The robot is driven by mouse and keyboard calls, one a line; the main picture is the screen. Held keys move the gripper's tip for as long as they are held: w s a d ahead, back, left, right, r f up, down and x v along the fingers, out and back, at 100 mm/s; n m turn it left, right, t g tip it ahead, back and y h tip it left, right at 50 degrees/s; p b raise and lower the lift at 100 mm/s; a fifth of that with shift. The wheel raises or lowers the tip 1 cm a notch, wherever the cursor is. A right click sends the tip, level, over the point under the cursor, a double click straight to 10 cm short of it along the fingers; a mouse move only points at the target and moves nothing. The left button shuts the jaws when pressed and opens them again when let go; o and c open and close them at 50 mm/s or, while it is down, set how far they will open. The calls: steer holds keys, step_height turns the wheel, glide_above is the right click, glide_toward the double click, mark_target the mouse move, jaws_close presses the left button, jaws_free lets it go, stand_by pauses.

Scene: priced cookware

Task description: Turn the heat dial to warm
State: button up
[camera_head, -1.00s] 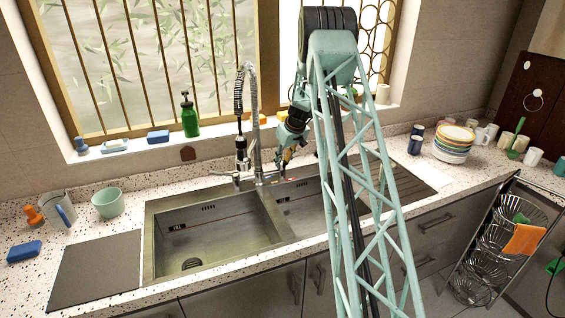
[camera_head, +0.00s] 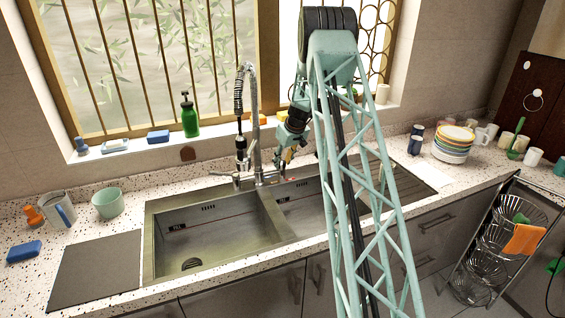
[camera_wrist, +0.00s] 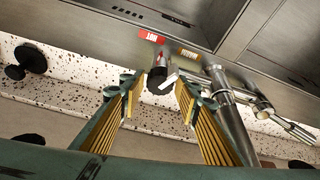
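The heat dial (camera_wrist: 155,76) is a dark round knob with a white pointer (camera_wrist: 168,81), behind the sink near the tap base. The pointer slants up and right in the wrist view. A red label reading HOT (camera_wrist: 150,37) lies above the dial, and a brownish-yellow label (camera_wrist: 187,53), its text too small to read surely, lies to the right. My gripper (camera_wrist: 160,86) is open, its ribbed yellow fingers on either side of the dial. I cannot tell whether they touch it. In the head view my gripper (camera_head: 281,171) points down behind the sink, and the dial is not clearly visible.
The metal tap (camera_wrist: 228,108) stands close to the right of my gripper in the wrist view. The double sink (camera_head: 210,235) lies in front. A green bottle (camera_head: 190,117) stands on the sill.

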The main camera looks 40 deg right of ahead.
steer(key=shift+o, duration=0.9)
steer(key=shift+r, duration=0.15)
steer(key=shift+r, duration=0.15)
steer(key=v, duration=1.1)
steer(key=shift+s+r, duration=0.15)
steer(key=shift+s, duration=0.1)
steer(key=shift+c, duration=0.2)
